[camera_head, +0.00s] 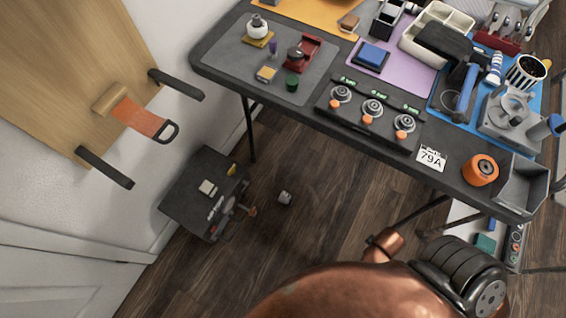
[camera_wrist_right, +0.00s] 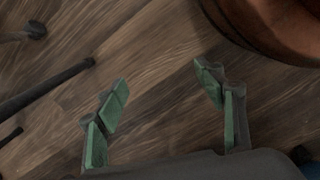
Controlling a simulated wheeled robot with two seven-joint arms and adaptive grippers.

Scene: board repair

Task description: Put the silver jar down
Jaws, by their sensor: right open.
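A small grey, silvery jar-like object (camera_head: 285,197) lies on the wood floor in the head view, apart from any gripper; it is too small to be sure it is the silver jar. A white and dark rounded pot (camera_head: 257,27) stands on a yellow block at the table's far left. In the right wrist view my right gripper (camera_wrist_right: 163,88) is open, with green-padded fingers spread and nothing between them, above bare floor. No jar shows in that view. My left gripper is in neither view.
The dark table (camera_head: 320,115) holds several knobbed fixtures, an orange roll (camera_head: 480,170) and a grey bin (camera_head: 521,181). A low black box (camera_head: 190,190) stands on the floor by the wall. Thin dark legs (camera_wrist_right: 50,88) cross the wrist view's left. Floor between box and table is mostly clear.

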